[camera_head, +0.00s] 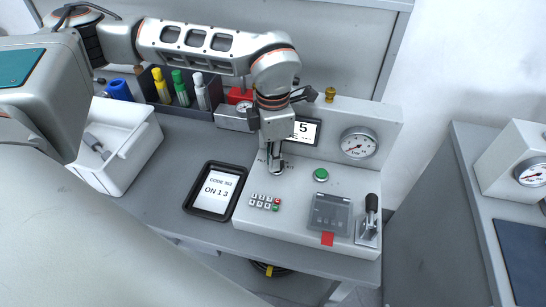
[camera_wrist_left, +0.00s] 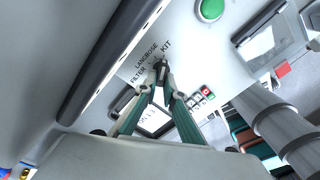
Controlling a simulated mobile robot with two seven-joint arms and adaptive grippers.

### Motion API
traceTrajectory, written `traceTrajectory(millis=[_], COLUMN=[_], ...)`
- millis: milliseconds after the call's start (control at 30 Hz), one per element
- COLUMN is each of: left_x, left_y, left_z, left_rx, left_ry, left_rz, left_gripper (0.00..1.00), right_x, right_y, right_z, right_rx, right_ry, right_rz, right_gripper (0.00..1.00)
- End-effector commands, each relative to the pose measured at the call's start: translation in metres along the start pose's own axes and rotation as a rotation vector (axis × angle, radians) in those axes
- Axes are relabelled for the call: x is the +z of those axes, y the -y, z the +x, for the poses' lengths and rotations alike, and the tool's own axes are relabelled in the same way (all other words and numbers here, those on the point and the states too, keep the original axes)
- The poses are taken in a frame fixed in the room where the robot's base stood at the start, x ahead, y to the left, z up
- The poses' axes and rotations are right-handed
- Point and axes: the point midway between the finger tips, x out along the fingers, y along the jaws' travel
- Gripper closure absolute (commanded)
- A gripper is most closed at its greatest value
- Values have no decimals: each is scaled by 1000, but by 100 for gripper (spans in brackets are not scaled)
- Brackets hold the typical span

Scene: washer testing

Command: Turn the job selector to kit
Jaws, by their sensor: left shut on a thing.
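The job selector (camera_wrist_left: 161,65) is a small dark knob on the pale panel, with the labels FILTER, LANGHOSE and KIT printed around it in the left wrist view. My left gripper (camera_head: 275,166) reaches down onto the panel from above. In the left wrist view its fingers (camera_wrist_left: 160,72) are shut on the selector. The fingers cover much of the knob, so I cannot tell which label it points to. The KIT label (camera_wrist_left: 166,46) is clear of the fingers. In the head view the gripper hides the selector. My right gripper is not in view.
The test panel (camera_head: 240,222) carries a green button (camera_head: 321,175), a keypad (camera_head: 265,202), a gauge (camera_head: 358,143), a screen (camera_head: 307,131) and a black-handled lever (camera_head: 371,212). A black tray with a card (camera_head: 215,190) and a white bin (camera_head: 143,143) stand to the left.

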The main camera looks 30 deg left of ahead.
Motion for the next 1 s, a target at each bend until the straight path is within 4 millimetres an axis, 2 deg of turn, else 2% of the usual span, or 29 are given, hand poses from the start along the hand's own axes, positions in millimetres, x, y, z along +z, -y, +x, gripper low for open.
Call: traceTrajectory(millis=[467,500,567,867,1000], left_x=[1,1,1,0,1], left_y=[-1,-1,-1,0,-1], left_z=[-1,-1,-1,0,-7], left_rx=[2,2,2,1,2], left_ry=[3,3,2,1,2], left_rz=[16,16,16,15,14], left_gripper=[100,86,74,74,74], right_x=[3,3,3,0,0], right_y=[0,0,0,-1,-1], right_z=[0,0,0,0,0], right_rx=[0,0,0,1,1], right_ry=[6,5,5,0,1], right_rz=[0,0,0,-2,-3], right_gripper=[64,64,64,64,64])
